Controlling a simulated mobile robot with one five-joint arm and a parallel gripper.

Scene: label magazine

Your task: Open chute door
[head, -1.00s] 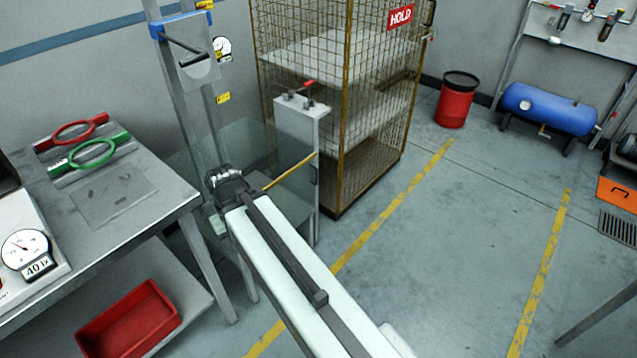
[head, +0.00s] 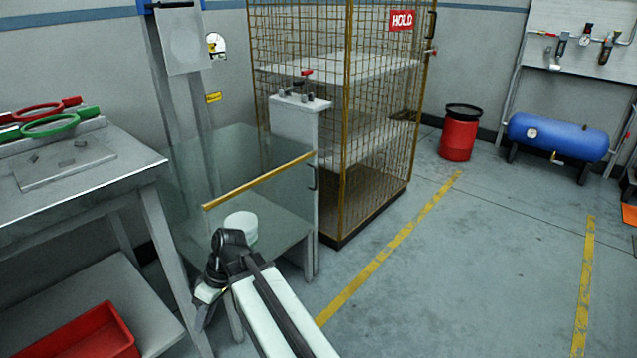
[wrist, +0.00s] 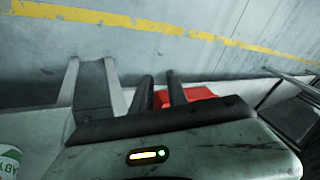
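A clear panel (head: 262,200) with a yellow top edge stands low in the middle of the head view, beside a pale post (head: 296,135). I cannot tell which part is the chute door. A white tub (head: 241,226) stands by the panel; a labelled white tub (wrist: 8,162) shows at the left edge of the wrist view. My gripper (head: 204,297) is low, in front and left of the panel, well apart from the handle. Its two dark fingers (wrist: 161,80) are apart, with nothing between them.
A metal table (head: 80,170) with red and green rings stands at left, a red bin (head: 85,335) on its lower shelf. A wire cage (head: 385,120) with a HOLD sign stands behind the post.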

